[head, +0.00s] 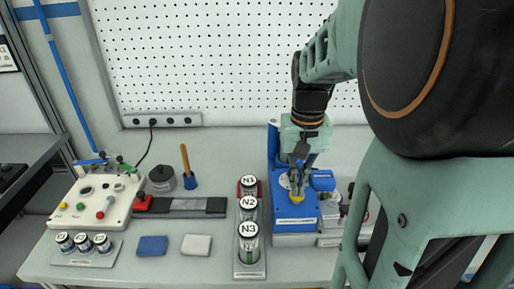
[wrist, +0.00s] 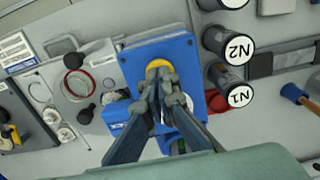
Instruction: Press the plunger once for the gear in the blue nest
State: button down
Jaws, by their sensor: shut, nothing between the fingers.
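A blue press-like fixture (head: 295,226) stands right of the middle of the bench. It also shows in the wrist view (wrist: 181,55). A round yellow knob, perhaps the plunger (head: 298,199), sits on its front part; it also shows in the wrist view (wrist: 157,63). My gripper (head: 297,188) is shut and empty, pointing down with its fingertips right at the yellow knob. In the wrist view the fingertips (wrist: 160,80) cover part of the knob; I cannot tell whether they touch it. No gear is clearly seen; my gripper hides part of the fixture.
A rack of canisters labelled N1 (head: 249,181), N2 (head: 249,203) and N3 (head: 248,230) stands close left of the fixture. A control box (head: 95,203), a blue block (head: 152,246) and a white block (head: 196,245) lie further left. The bench front between the blocks and rack is clear.

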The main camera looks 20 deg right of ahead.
jog(key=shift+f, duration=0.3)
jog(key=shift+r, duration=0.15)
jog(key=shift+r+p, duration=3.1)
jog(key=shift+r, duration=0.55)
